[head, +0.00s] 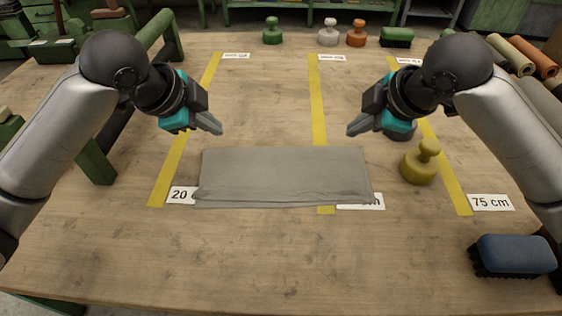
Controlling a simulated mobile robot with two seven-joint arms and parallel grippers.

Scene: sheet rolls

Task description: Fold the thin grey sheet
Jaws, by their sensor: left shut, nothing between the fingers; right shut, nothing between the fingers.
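The thin grey sheet (284,174) lies on the wooden table in the middle of the head view, as a wide, flat rectangle. Its near edge shows more than one layer and slight wrinkles, so it looks doubled over. My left gripper (218,128) is shut and empty, above the table just beyond the sheet's far left corner. My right gripper (352,130) is shut and empty, just beyond the sheet's far right corner. Neither gripper appears to touch the sheet.
Yellow tape strips (318,100) with labels cross the table (250,260); the sheet covers part of one. A yellow knobbed weight (421,162) stands right of the sheet. A blue brush (512,255) lies at the near right. Weights and a green brush (397,37) line the far edge.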

